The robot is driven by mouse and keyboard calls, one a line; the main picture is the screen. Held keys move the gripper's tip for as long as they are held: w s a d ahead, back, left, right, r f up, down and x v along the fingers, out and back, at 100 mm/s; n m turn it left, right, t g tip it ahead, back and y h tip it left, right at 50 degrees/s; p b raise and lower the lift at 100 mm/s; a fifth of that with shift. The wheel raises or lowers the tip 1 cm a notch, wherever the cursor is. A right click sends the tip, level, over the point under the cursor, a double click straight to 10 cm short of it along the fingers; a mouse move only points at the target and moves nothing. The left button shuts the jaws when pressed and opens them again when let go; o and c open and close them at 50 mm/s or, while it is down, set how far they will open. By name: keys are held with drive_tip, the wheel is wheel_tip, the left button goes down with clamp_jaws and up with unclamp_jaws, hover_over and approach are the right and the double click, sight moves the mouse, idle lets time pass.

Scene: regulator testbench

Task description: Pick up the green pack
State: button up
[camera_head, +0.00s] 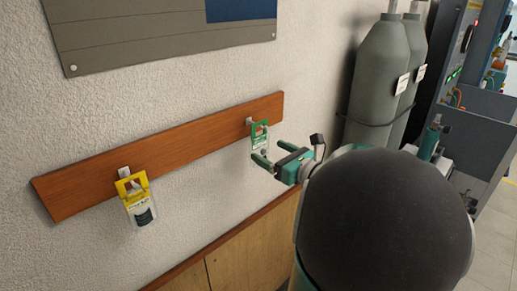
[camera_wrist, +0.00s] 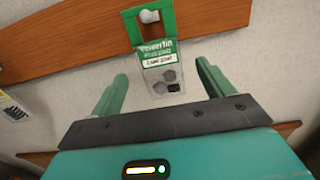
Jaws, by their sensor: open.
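The green pack (camera_head: 260,136) is a clear pouch with a green header. It hangs from a peg on the right part of a wooden rail on the wall. In the wrist view the green pack (camera_wrist: 163,62) hangs upright, with dark round items inside. My gripper (camera_head: 267,161) is open just below and in front of the pack. In the wrist view my gripper (camera_wrist: 162,87) has its two green fingers apart, one to each side of the pack's lower part. I cannot tell whether the pack reaches in between the fingertips. Nothing is held.
A yellow-topped pack (camera_head: 137,201) hangs at the rail's left end. The wooden rail (camera_head: 200,141) runs along the wall, with a grey board (camera_head: 160,38) above. Grey gas cylinders (camera_head: 380,75) stand at right. Wooden panelling (camera_head: 240,255) is below.

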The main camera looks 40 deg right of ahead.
sight(263, 147)
drive_tip(key=w, duration=0.5)
drive_tip(key=shift+w+a+f, duration=0.1)
drive_tip(key=shift+w, duration=0.15)
drive_tip(key=c, duration=1.1)
